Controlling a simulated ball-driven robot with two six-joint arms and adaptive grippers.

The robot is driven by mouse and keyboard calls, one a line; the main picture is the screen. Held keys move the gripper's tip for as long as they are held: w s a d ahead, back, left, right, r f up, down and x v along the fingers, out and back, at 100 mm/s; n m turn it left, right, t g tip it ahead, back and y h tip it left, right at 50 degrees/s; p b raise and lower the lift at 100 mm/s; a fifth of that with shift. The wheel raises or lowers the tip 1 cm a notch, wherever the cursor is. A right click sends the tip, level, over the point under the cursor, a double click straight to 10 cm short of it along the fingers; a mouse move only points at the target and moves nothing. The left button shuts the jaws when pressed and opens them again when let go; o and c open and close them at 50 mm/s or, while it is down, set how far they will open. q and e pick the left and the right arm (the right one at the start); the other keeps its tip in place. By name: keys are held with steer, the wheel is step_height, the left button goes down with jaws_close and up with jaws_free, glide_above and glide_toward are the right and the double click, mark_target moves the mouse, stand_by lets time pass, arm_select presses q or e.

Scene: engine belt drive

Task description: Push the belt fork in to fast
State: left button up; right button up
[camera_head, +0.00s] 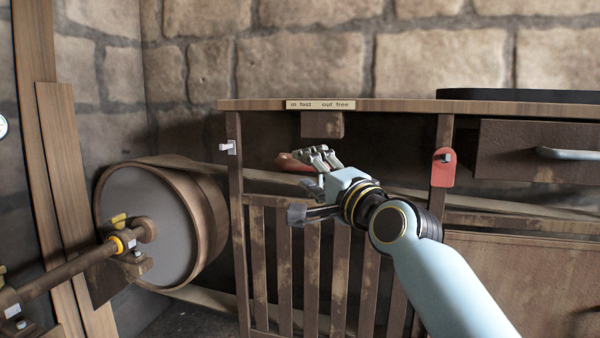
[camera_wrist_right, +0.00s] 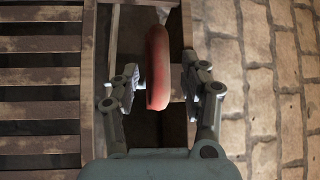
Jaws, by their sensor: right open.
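The belt fork shows as a rounded red handle (camera_head: 292,163) under the wooden bench top, below a plate marked "in fast" at left and "out free" at right (camera_head: 320,104). In the right wrist view the red handle (camera_wrist_right: 158,68) lies between my two fingers, with gaps on both sides. My right gripper (camera_head: 311,172) is open around the handle and not closed on it; it also shows in the wrist view (camera_wrist_right: 161,78). The rest of the fork is hidden by the gripper and in shadow. My left gripper is not in view.
A large belt drum (camera_head: 150,225) stands at left, with a belt running from it behind the bench frame. Wooden slats (camera_head: 284,265) are below the gripper. A red tag (camera_head: 443,168) hangs on the right post and a pale hook (camera_head: 228,147) sits on the left post.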

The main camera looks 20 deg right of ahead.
mark_target(306, 169)
steer(key=shift+x, duration=1.75)
steer(key=shift+c, duration=0.3)
jaws_close()
steer(key=shift+f, duration=0.1)
